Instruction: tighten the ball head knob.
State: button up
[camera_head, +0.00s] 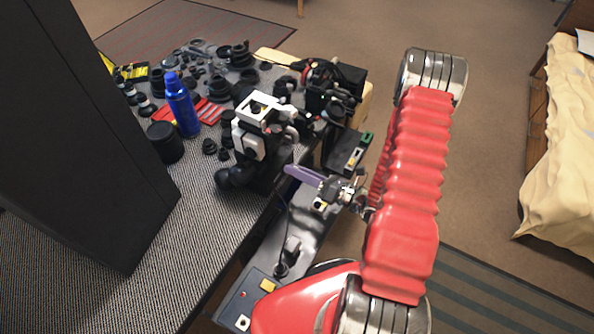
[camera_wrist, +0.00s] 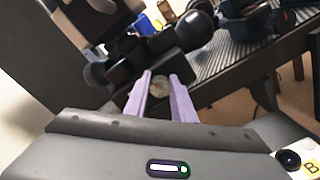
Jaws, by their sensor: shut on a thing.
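The ball head assembly (camera_head: 262,172) is a dark upright body at the table's right edge, with a white frame (camera_head: 255,107) on top. It shows as black parts in the wrist view (camera_wrist: 150,52). My gripper (camera_head: 288,169) reaches it from the right with its purple fingers. In the wrist view my gripper (camera_wrist: 160,79) has its fingertips on either side of a small round greyish knob (camera_wrist: 160,84), shut on it. The knob is hidden in the head view. I cannot tell whether it is turned tight.
A blue bottle (camera_head: 182,105), a black cylinder (camera_head: 165,142) and red trays (camera_head: 208,112) stand left of the assembly. Many lens parts crowd the table's back. A large dark panel (camera_head: 80,130) blocks the left. Open carpet (camera_head: 480,150) lies right.

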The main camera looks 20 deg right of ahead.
jog(key=shift+f+m, duration=0.15)
jog(key=shift+m, duration=0.25)
jog(key=shift+d, duration=0.1)
jog(key=o, duration=1.1)
jog(key=shift+c, duration=0.2)
jog(key=v, duration=1.3)
jog(key=shift+s+d, duration=0.15)
jog(key=shift+s, duration=0.1)
